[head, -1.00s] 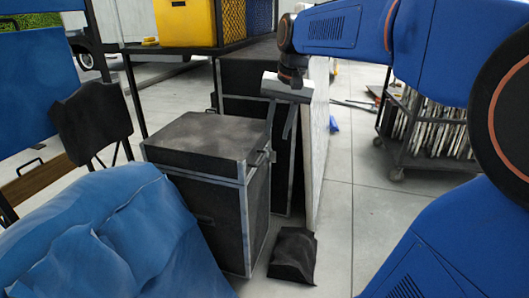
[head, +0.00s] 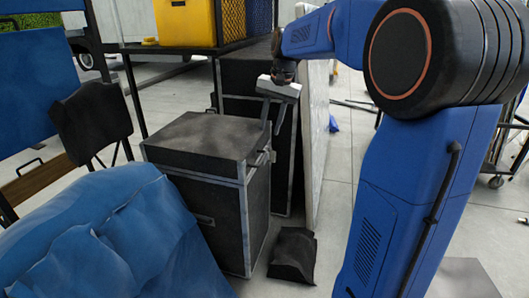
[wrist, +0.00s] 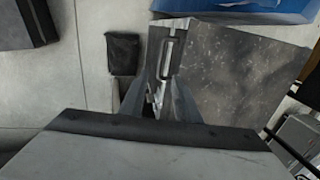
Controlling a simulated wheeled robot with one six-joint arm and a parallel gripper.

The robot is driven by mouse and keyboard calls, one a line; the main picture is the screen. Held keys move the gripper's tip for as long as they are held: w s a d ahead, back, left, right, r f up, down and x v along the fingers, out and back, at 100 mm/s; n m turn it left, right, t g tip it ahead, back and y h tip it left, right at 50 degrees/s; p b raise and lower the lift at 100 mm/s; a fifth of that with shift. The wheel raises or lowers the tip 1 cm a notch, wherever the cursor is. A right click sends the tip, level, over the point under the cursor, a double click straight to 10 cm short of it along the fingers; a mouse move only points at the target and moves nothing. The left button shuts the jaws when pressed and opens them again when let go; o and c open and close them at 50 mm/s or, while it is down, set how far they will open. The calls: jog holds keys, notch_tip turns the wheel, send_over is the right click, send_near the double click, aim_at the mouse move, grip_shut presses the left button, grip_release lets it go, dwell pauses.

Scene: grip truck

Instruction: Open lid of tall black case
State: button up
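The tall black case (head: 222,215) stands upright on the floor with metal edges. Its lid (head: 200,134) looks shut. A metal latch or handle (head: 264,157) sits on its right side. My gripper (head: 271,116) is just above and beside the lid's right edge, fingers pointing down, apart and empty. In the wrist view the lid top (wrist: 240,80) lies to the right. The slotted metal handle (wrist: 169,52) shows beyond my open fingers (wrist: 158,95). Metal parts at the case edge show between the fingers; I cannot tell whether they touch.
A larger dark case (head: 245,75) and a pale upright panel (head: 313,140) stand close behind. A black bag (head: 293,255) lies on the floor right of the case. A blue draped cover (head: 110,240) is at the front left. A yellow crate (head: 186,22) is on the shelf behind.

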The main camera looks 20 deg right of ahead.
aim_at(263, 156)
jog(key=f, duration=0.3)
jog(key=w+a+f, duration=0.1)
jog(key=f, duration=0.7)
jog(key=shift+w+a, duration=0.25)
jog(key=shift+a, duration=0.05)
grip_shut()
